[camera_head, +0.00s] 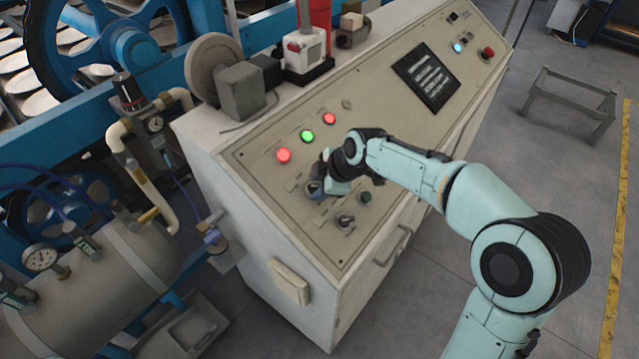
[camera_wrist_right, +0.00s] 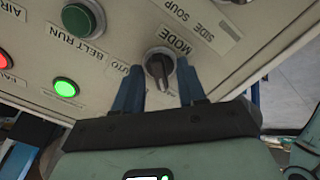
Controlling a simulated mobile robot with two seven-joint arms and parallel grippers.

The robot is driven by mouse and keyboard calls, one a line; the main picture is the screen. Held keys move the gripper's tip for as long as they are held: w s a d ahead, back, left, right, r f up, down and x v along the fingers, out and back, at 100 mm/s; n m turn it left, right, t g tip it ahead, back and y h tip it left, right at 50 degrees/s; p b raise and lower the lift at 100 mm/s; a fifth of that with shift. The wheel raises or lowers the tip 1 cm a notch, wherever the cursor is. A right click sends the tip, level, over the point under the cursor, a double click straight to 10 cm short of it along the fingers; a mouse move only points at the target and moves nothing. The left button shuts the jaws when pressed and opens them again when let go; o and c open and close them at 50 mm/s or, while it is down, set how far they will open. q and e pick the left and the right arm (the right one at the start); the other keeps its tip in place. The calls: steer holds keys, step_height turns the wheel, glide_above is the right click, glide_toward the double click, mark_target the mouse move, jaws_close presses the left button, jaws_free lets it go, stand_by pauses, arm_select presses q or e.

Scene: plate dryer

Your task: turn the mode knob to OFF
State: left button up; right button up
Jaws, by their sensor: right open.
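The mode knob (camera_wrist_right: 160,66) is a round dark knob with a grey raised grip, on the cream panel beside the upside-down MODE label (camera_wrist_right: 173,40). An AUTO label shows near it; I see no OFF label. Its grip runs roughly up and down in the wrist view. My right gripper (camera_wrist_right: 160,80) is open, with one blue finger on each side of the knob. I cannot tell whether either finger touches it. In the head view my right gripper (camera_head: 326,184) is low over the panel and hides much of the knob area. My left gripper is not in view.
A green BELT RUN button (camera_wrist_right: 82,18) is close to the knob. Another dark knob (camera_head: 346,220) sits nearby on the panel (camera_head: 375,130). Red and green lamps (camera_head: 307,136) line up above. A red button (camera_head: 487,53) is at the far end.

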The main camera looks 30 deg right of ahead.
steer(key=c, duration=0.7)
steer(key=shift+m, duration=0.3)
steer(key=m, duration=0.3)
steer(key=shift+m, duration=0.4)
steer(key=m, duration=0.4)
steer(key=shift+m, duration=0.3)
steer(key=o, duration=0.7)
